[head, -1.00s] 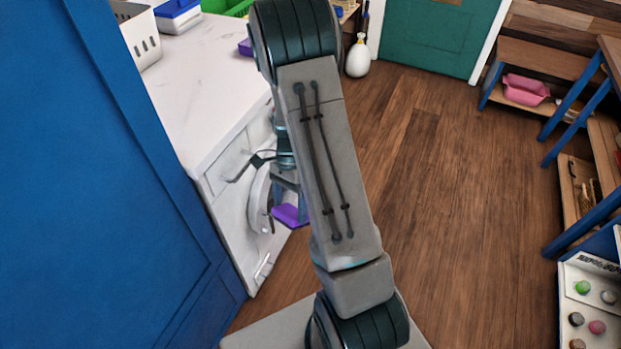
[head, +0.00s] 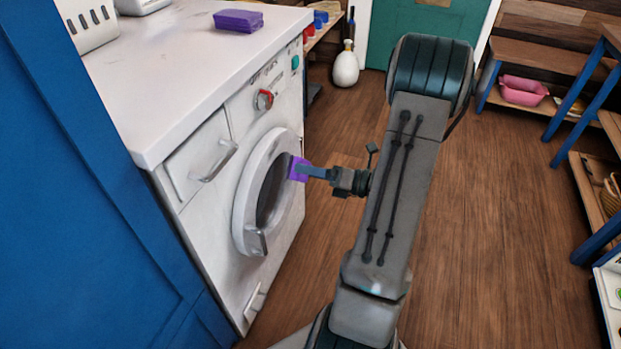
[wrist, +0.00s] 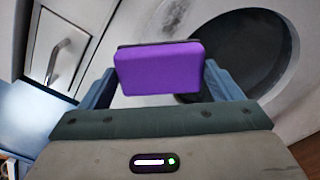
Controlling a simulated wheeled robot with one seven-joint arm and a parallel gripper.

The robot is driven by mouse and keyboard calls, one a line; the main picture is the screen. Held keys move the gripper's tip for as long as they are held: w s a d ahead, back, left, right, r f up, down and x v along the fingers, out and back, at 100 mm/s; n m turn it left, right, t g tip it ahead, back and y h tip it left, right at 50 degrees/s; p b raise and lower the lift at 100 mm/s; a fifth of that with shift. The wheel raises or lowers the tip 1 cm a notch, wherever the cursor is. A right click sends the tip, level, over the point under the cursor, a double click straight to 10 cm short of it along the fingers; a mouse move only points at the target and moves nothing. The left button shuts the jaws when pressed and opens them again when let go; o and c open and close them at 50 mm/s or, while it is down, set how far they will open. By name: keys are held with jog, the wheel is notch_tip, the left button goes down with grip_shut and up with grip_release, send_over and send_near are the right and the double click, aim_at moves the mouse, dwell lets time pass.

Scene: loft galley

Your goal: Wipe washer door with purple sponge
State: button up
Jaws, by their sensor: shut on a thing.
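The white washer (head: 215,190) stands at the left with its round door (head: 243,215) facing my arm. The door has a pale ring and dark glass. A purple sponge (head: 298,169) is held in my gripper (head: 305,171) at the door's right side; I cannot tell whether it touches. In the wrist view the sponge (wrist: 160,68) sits between the two blue fingers, with the dark door glass (wrist: 245,50) behind it to the right. A grey smudge (wrist: 168,18) shows on the pale surface above the sponge.
Another purple block (head: 238,20) lies on the white countertop (head: 170,75), near a white basket (head: 88,22). A blue panel (head: 70,190) stands close at the left. Wooden floor (head: 500,220) is open to the right, before shelves with a pink tub (head: 523,90).

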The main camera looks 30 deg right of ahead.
jog(key=shift+m+t, duration=0.3)
jog(key=x, duration=0.1)
jog(key=b+x, duration=0.1)
jog(key=x, duration=0.3)
jog(key=shift+w+d+f, duration=0.1)
jog(key=shift+w+d, duration=0.1)
jog(key=shift+w, duration=0.3)
jog(key=shift+x, duration=0.9)
jog(key=shift+d, duration=0.1)
jog(key=shift+w+d+p, duration=0.45)
jog(key=shift+w+d, duration=0.1)
jog(key=shift+d, duration=0.25)
jog(key=shift+w+d+p, duration=0.45)
jog(key=shift+w+d, duration=0.15)
jog(key=shift+d, duration=0.2)
jog(key=shift+w+d+p, duration=0.7)
jog(key=shift+w+d, duration=0.65)
jog(key=shift+d, duration=0.15)
jog(key=shift+s+p, duration=0.1)
jog(key=shift+p, duration=0.3)
